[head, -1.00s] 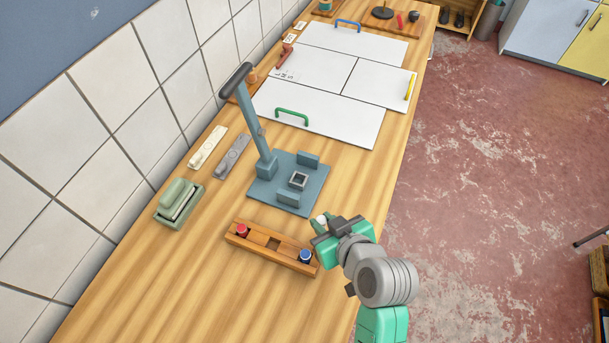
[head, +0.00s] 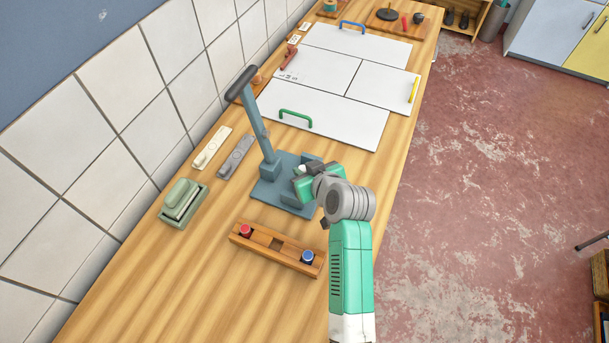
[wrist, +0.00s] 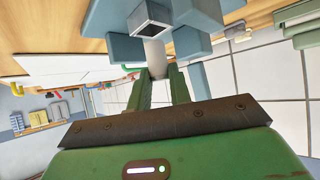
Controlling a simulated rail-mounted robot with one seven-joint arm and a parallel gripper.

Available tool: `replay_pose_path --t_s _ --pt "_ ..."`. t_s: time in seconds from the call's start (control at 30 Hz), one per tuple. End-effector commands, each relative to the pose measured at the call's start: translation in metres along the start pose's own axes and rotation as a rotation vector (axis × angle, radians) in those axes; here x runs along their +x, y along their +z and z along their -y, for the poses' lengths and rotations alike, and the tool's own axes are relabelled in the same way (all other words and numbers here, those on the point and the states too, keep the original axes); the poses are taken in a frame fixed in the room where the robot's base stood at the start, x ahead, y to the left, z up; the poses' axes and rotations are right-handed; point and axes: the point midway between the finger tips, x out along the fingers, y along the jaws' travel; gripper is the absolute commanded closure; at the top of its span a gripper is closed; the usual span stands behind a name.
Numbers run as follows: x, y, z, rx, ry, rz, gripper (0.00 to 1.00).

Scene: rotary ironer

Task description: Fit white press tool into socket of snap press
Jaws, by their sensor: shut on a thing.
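The snap press (head: 266,192) is blue-grey, with a flat base, blocks and a tilted lever arm (head: 252,115). My gripper (head: 303,174) is over its base and hides the socket in the head view. In the wrist view, my gripper (wrist: 160,80) is shut on the white press tool (wrist: 155,56), a pale cylinder between the fingertips. The square, dark-centred socket (wrist: 150,17) shows just beyond the tool, between the press blocks. The tool looks close to the socket; I cannot tell whether they touch. A small white tip of the tool (head: 301,168) shows in the head view.
A wooden rack (head: 262,250) in front of the press holds a red tool (head: 246,230) and a blue tool (head: 307,256), with an empty middle slot. Grey, cream and green items lie left of the press. White panels (head: 330,110) lie behind it.

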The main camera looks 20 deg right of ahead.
Motion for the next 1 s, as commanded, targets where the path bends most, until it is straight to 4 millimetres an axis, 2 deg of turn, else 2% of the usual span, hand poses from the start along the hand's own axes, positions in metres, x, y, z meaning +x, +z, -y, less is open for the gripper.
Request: replay_pose_path --t_s 0.1,0.2,0.3,0.67,0.7,0.8,1.0 --pt "0.008 -0.002 -0.001 0.000 0.000 0.001 1.00" --pt "0.018 0.016 0.000 0.002 -0.001 0.002 1.00" --pt "0.024 0.025 -0.001 0.001 0.000 0.001 1.00" --pt "0.028 0.029 -0.001 0.000 0.000 -0.001 1.00" --pt "0.027 0.029 -0.001 0.000 0.000 -0.001 0.76" --pt "0.027 0.028 0.000 0.000 0.000 -0.001 0.58" --pt "0.027 0.028 -0.001 0.000 0.000 -0.001 0.58"
